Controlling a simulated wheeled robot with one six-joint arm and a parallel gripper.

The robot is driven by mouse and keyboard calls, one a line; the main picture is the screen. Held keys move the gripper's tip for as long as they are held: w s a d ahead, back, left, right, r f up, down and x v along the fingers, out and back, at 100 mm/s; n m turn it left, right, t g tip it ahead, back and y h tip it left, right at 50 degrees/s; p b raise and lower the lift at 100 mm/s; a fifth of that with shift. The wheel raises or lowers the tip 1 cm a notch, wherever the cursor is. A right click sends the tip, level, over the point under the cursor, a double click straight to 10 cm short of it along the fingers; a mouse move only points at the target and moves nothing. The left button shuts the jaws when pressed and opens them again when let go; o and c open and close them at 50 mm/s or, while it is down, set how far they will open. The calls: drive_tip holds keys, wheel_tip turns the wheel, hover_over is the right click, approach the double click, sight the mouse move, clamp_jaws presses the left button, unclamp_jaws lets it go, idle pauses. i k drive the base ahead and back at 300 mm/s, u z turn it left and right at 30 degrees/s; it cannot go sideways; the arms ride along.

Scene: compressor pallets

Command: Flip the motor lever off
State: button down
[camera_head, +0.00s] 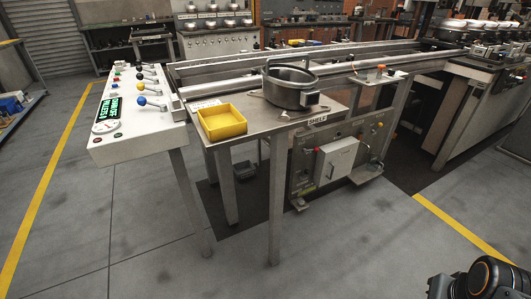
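A white control panel (141,125) stands at the left on a grey leg. Darker knobs sit farther back. Labels by the levers are too small to read, so I cannot tell which is the motor lever. A green-lit display (108,107) and a round gauge (105,126) are on the panel. Part of my arm shows at the bottom right, far from the panel. My gripper's fingers do not show.
A grey table right of the panel holds a yellow tray (222,122) and a metal pot (289,88). A conveyor runs behind it. A grey box (335,161) is mounted beneath the conveyor. The floor in front is clear, with yellow lines.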

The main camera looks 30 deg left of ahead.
sight(316, 148)
drive_tip(key=u, duration=0.7)
drive_tip(key=i, duration=0.7)
drive_tip(key=u, duration=0.7)
drive_tip(key=i, duration=0.5)
drive_tip(key=z, duration=0.15)
